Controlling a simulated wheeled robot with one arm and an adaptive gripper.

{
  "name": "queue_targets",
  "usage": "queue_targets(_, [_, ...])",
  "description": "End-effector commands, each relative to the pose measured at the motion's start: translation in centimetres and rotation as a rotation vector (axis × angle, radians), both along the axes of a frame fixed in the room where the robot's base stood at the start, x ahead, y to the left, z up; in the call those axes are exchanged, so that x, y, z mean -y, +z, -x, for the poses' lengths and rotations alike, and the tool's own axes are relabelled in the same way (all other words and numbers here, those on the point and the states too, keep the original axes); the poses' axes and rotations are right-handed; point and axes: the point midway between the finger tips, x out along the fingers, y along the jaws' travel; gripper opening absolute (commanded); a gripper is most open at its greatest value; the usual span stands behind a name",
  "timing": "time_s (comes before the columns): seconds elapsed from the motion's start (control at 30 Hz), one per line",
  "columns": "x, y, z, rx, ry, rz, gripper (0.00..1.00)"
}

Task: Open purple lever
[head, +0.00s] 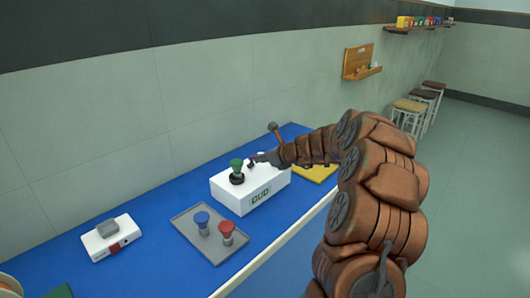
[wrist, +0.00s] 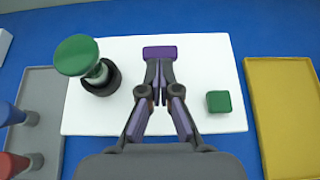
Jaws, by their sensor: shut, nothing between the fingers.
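The purple lever (wrist: 160,52) shows as a short purple bar on top of the white box (wrist: 200,62), near its far edge in the wrist view. My gripper (wrist: 160,68) is shut and empty. Its fingertips point at the lever and look very close below it in the picture; I cannot tell whether they touch. In the head view my gripper (head: 257,159) is over the white box (head: 262,190), beside the green-topped piece. The lever is too small and covered to make out clearly there.
A green-topped piece (wrist: 77,55) stands in a black ring on the box, left of my fingers. A green block (wrist: 218,101) is on the right. A grey tray (head: 187,223) holds blue and red pieces. A yellow tray (wrist: 282,100) lies right. A white device (head: 111,238) stands left.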

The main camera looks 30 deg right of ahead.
Motion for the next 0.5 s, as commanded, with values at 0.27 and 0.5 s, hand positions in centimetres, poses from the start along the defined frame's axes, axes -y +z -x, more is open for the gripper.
queue_targets(0.27, [-0.74,0.57,-0.52,-0.022,0.009,0.005,0.0])
queue_targets(0.5, [-1.01,1.16,-1.09,-0.02,0.01,0.006,0.0])
